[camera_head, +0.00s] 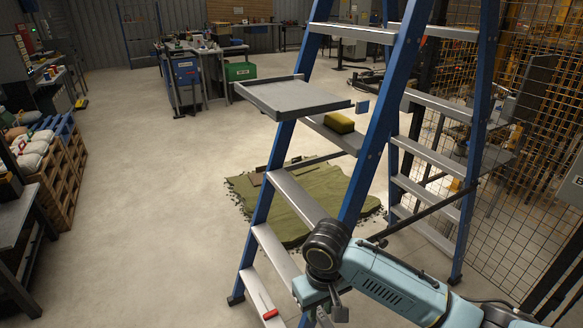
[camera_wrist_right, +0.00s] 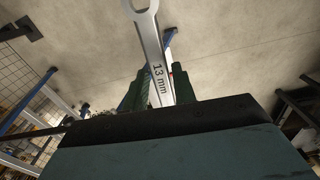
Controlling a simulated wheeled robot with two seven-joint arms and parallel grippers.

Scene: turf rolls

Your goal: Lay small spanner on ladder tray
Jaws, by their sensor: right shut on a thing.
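The ladder tray (camera_head: 285,95) is a flat grey platform fixed to the blue ladder, high up in the head view, and its top looks bare. My right gripper (camera_head: 325,312) is low in the head view, in front of the ladder's lower steps, well below and nearer than the tray. In the right wrist view the right gripper (camera_wrist_right: 160,88) is shut on the small spanner (camera_wrist_right: 151,50), a silver one marked 13 mm, with its ring end pointing away. The spanner cannot be made out in the head view. My left gripper is not in view.
The blue ladder (camera_head: 378,140) stands close in front, with a yellow block (camera_head: 339,122) on a step behind the tray. A red-handled item (camera_head: 268,314) lies on a low step. A green tarp (camera_head: 310,200) covers floor behind. Mesh fencing (camera_head: 535,130) stands right; open floor left.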

